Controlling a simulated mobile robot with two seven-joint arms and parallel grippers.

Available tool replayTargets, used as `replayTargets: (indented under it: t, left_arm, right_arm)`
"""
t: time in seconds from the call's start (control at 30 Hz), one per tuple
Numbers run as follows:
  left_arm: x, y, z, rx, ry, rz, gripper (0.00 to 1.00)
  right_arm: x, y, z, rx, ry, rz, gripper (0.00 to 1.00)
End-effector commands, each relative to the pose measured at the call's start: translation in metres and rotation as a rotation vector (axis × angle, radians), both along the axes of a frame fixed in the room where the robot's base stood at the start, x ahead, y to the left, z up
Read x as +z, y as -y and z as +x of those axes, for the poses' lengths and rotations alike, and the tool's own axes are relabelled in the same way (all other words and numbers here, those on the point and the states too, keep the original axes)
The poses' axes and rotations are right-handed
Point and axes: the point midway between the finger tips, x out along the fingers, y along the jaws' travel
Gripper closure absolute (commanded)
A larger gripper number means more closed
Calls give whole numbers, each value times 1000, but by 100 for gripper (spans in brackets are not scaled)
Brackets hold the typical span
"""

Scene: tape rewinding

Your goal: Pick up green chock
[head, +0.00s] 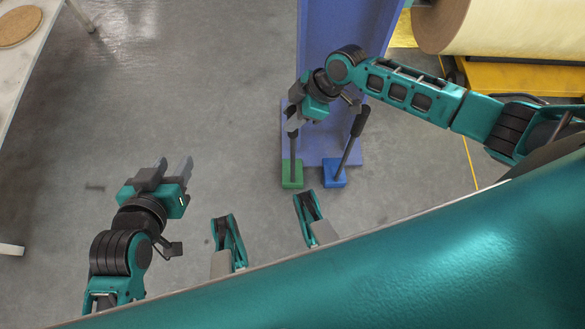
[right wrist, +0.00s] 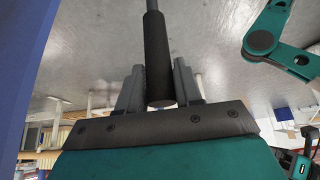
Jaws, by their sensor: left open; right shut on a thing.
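The green chock (head: 292,174) stands at the front left corner of the blue-purple stand, with its dark handle rising from it. My right gripper (head: 293,118) is shut on the upper end of that handle. In the right wrist view the dark handle grip (right wrist: 157,55) sits between the two fingers of my right gripper (right wrist: 160,88). The block of the chock is out of sight in that view. My left gripper (head: 168,168) is open and empty, well to the left of the chock over the grey floor.
A blue chock (head: 334,177) with a tilted dark handle stands just right of the green one. The blue-purple stand (head: 340,40) rises behind both. A large roll (head: 500,25) lies at the upper right above a yellow base. A pale table (head: 15,70) is at the left; floor between is clear.

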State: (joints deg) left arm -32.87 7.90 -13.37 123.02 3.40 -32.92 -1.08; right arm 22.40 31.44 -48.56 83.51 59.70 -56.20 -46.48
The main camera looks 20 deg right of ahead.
Motion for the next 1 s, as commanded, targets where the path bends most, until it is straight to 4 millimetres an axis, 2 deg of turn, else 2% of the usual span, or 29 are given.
replayTargets:
  t: [0.03, 0.23, 1.0]
  left_arm:
    - [0, -1, 0, 1, 0, 1, 57]
    - [0, -1, 0, 2, 0, 2, 57]
    - [-1, -1, 0, 1, -1, 2, 57]
  right_arm:
    - [0, 0, 0, 0, 0, 0, 81]
    - [0, 0, 0, 0, 0, 0, 100]
    - [0, 0, 0, 0, 0, -1, 100]
